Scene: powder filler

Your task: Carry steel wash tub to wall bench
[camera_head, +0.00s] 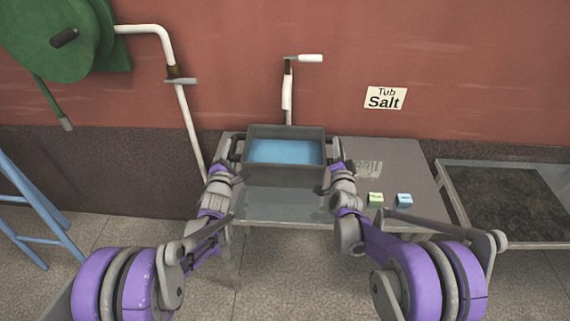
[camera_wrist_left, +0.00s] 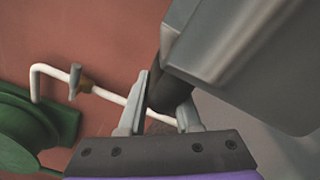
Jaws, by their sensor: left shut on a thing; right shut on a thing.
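The steel wash tub (camera_head: 286,169) is a grey rectangular tub with blue water in it and dark handles at its sides. It is at the grey wall bench (camera_head: 400,165), over the bench's left part. I cannot tell whether its base touches the top. My left gripper (camera_head: 233,157) is shut on the tub's left handle. The left wrist view shows the fingers around the dark handle (camera_wrist_left: 172,75) beside the tub wall (camera_wrist_left: 250,45). My right gripper (camera_head: 337,158) is at the tub's right handle and shut on it; the arm partly hides the fingertips.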

